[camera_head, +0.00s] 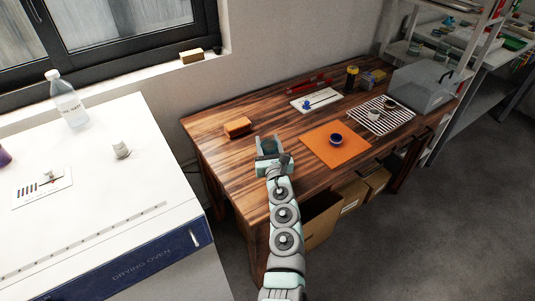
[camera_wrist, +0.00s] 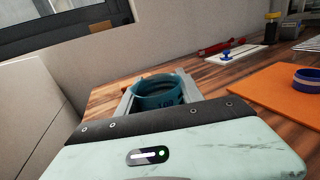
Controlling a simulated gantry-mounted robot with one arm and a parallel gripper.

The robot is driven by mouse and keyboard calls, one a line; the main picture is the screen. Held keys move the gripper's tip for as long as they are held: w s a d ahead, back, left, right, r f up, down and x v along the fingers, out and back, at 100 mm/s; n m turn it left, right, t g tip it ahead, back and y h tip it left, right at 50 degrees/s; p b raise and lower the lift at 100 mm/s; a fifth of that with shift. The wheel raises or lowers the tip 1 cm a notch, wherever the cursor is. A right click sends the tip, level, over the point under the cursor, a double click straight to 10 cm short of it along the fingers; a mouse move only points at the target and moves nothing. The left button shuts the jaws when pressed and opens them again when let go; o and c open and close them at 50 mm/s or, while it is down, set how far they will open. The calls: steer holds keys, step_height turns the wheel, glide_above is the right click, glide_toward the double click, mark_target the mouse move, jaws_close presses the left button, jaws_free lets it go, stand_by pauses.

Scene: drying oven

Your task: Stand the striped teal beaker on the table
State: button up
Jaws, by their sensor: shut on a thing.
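My gripper (camera_head: 270,152) reaches over the left front part of the wooden table (camera_head: 283,113). It is shut on a teal beaker (camera_wrist: 158,92), whose open rim shows between the two fingers in the wrist view. The beaker also shows in the head view (camera_head: 268,144), mostly hidden by my gripper. It looks about upright. Dark marks show on its wall, but its stripes are hard to make out. I cannot tell whether its base touches the table.
An orange mat (camera_head: 350,154) with a dark blue round dish (camera_head: 336,140) lies to the right. A wooden block (camera_head: 238,126) lies behind left. The white drying oven (camera_head: 130,200) stands left.

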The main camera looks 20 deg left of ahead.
steer(key=shift+f+b, duration=0.85)
steer(key=shift+f, duration=0.8)
steer(key=shift+f, duration=0.2)
steer(key=o, duration=1.3)
steer(key=shift+r, duration=0.1)
steer(key=shift+r, duration=0.15)
steer(key=shift+s+d+r+p, duration=0.1)
steer(key=shift+s+d+p, duration=0.2)
steer(key=shift+s+p, duration=0.2)
steer(key=p+v, duration=0.4)
steer(key=v, duration=0.7)
